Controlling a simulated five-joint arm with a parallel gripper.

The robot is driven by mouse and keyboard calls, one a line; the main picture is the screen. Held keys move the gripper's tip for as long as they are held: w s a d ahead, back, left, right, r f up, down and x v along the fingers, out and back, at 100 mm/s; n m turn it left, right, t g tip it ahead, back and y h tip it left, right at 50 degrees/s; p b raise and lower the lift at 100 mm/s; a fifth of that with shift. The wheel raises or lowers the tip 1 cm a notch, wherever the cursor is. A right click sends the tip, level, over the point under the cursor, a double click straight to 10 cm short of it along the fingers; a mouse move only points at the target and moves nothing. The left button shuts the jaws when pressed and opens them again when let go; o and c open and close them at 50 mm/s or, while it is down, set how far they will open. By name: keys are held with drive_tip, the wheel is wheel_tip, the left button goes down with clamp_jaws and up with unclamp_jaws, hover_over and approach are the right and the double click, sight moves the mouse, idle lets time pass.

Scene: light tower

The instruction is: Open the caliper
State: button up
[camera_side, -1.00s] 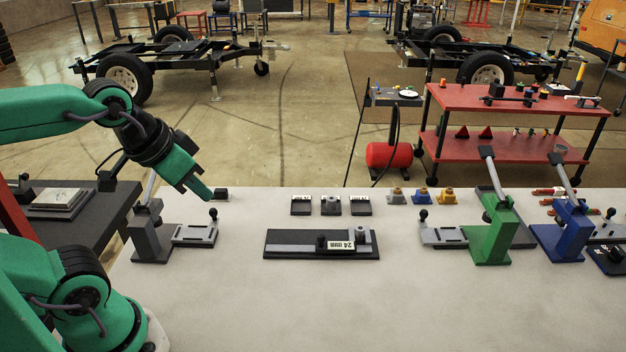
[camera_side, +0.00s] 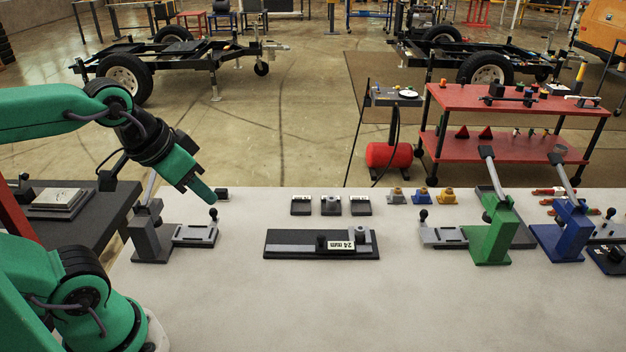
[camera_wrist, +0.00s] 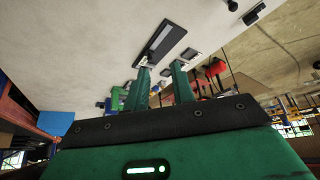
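The caliper (camera_side: 278,248) lies on the pale table in the middle of the side view. It has a black base, a grey bar, a dark knob and a white "24 mm" label. It also shows in the wrist view as a dark rectangle (camera_wrist: 170,35). My gripper (camera_side: 212,198) is in the air at the left, well away from the caliper and above the grey fixture. In the wrist view my gripper's two green fingers (camera_wrist: 160,67) are apart with nothing between them. The caliper is beyond the fingertips there.
A grey lever fixture (camera_side: 150,240) stands below my gripper. Several small dark blocks (camera_side: 331,206) sit behind the caliper. Green (camera_side: 489,235) and blue (camera_side: 562,232) lever fixtures stand to the right. The table front is clear.

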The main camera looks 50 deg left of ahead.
drive_tip(key=shift+o, duration=1.1)
drive_tip(key=shift+w, duration=0.15)
drive_tip(key=m+g, duration=0.2)
drive_tip(key=g, duration=0.4)
hover_over(321, 236)
wheel_tip(321, 236, down, 12)
drive_tip(key=shift+a+f, duration=0.1)
drive_tip(key=shift+a, duration=0.05)
drive_tip(key=shift+f, duration=0.2)
drive_tip(key=shift+f, duration=0.15)
drive_tip(key=shift+f, duration=3.75)
clamp_jaws()
